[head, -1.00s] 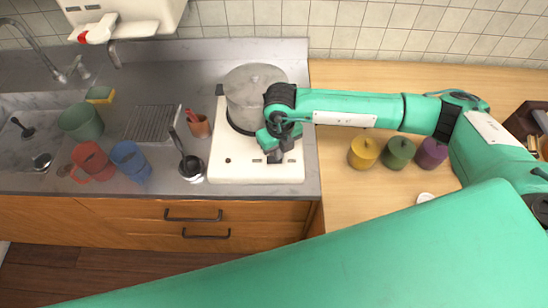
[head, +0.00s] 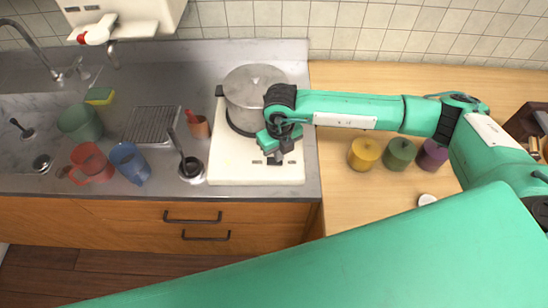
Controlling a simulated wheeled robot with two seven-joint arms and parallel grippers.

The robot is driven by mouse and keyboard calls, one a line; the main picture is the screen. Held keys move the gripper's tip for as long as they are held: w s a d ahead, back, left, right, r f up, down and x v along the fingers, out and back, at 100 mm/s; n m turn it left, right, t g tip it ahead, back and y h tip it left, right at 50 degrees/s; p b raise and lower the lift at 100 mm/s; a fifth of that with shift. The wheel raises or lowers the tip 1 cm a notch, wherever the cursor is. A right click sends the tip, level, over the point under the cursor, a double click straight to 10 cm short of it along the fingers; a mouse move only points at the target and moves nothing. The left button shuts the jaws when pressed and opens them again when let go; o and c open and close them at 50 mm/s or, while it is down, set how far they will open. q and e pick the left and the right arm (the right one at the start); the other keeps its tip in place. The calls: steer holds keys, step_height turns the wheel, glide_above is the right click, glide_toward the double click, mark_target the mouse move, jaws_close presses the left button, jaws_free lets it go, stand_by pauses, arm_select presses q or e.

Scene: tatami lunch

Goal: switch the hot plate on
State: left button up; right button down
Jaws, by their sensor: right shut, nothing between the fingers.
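The white hot plate (head: 240,172) sits on the grey counter, with a lidded metal pot (head: 255,88) on it. My right gripper (head: 275,158) is over the front right part of the hot plate, in front of the pot. It points down and is shut and empty. The gripper hides that part of the hot plate's front, so I cannot see a switch or knob there, nor tell if the fingers touch anything. My left gripper is not in view.
Yellow (head: 364,153), green (head: 399,153) and purple (head: 433,153) lidded jars stand right, near my right arm.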

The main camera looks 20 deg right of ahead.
steer(key=shift+r+p, duration=1.15)
steer(key=shift+r, duration=2)
steer(key=shift+f, duration=0.1)
